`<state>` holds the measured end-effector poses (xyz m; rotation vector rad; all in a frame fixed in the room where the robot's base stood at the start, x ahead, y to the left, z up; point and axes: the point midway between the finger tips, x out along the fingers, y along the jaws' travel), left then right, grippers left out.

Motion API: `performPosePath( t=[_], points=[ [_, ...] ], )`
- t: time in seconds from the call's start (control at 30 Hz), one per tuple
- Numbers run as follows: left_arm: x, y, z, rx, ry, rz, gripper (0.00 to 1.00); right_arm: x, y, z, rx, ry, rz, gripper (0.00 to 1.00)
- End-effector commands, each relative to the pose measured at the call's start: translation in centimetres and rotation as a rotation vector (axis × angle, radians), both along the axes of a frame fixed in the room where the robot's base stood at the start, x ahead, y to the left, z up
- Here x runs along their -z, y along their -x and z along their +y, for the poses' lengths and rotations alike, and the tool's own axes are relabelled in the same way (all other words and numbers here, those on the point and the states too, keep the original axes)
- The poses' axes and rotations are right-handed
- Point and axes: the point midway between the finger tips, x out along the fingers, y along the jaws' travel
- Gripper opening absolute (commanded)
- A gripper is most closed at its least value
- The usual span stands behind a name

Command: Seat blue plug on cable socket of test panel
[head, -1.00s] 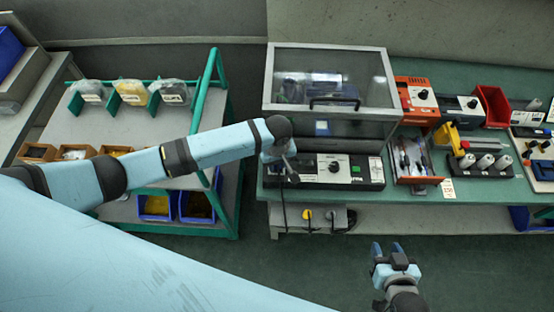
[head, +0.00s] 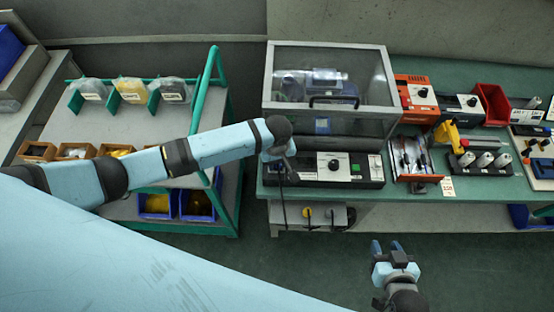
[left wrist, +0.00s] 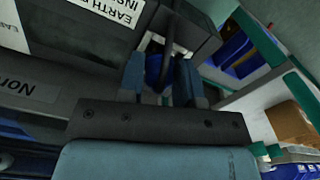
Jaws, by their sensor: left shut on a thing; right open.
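My left gripper (head: 287,170) is at the left end of the test panel (head: 350,182), a long dark box with a white face and a black knob on the bench front. In the left wrist view, its fingers (left wrist: 160,78) are shut on the blue plug (left wrist: 153,68), which is dark and partly hidden between them. A dark cable (left wrist: 170,28) runs from the plug past a dark box edge. The cable socket is not clearly visible, so I cannot tell whether the plug touches it. My right gripper (head: 386,250) is open and empty, in front of the bench over the floor.
A clear-fronted enclosure (head: 330,75) stands behind the panel. An orange-rimmed tray of tools (head: 410,160) and a black block with several grey cylinders (head: 485,162) are to the right.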

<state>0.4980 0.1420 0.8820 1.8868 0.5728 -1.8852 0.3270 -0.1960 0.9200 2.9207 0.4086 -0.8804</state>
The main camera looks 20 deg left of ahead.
Motion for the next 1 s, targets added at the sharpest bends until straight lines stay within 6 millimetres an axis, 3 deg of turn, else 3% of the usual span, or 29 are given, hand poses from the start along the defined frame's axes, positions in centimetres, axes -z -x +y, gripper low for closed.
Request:
performPosePath(
  t=[0.23,0.27,0.37,0.57,0.6,1.0],
  points=[
    [0.07,0.02,0.01,0.0,0.0,0.0,0.08,-0.06,-0.02,0.02,0.0,0.0,-0.001,0.43],
    [0.07,0.02,0.01,0.0,0.0,0.0,0.39,-0.06,-0.03,0.02,0.0,0.0,-0.001,0.43],
    [0.06,0.01,0.01,0.0,0.0,0.0,0.62,-0.11,-0.05,0.01,0.0,-0.001,-0.002,0.43],
    [0.05,0.01,0.01,0.0,0.0,0.0,0.62,-0.18,-0.07,0.03,0.0,-0.001,-0.003,0.43],
    [0.06,0.01,0.0,0.0,0.0,0.0,0.7,-0.18,-0.07,0.02,0.0,-0.001,-0.004,0.43],
    [-0.82,0.02,-0.01,0.0,0.0,0.0,0.7,-0.85,-0.04,0.01,0.0,-0.001,-0.002,0.43]
  ],
)
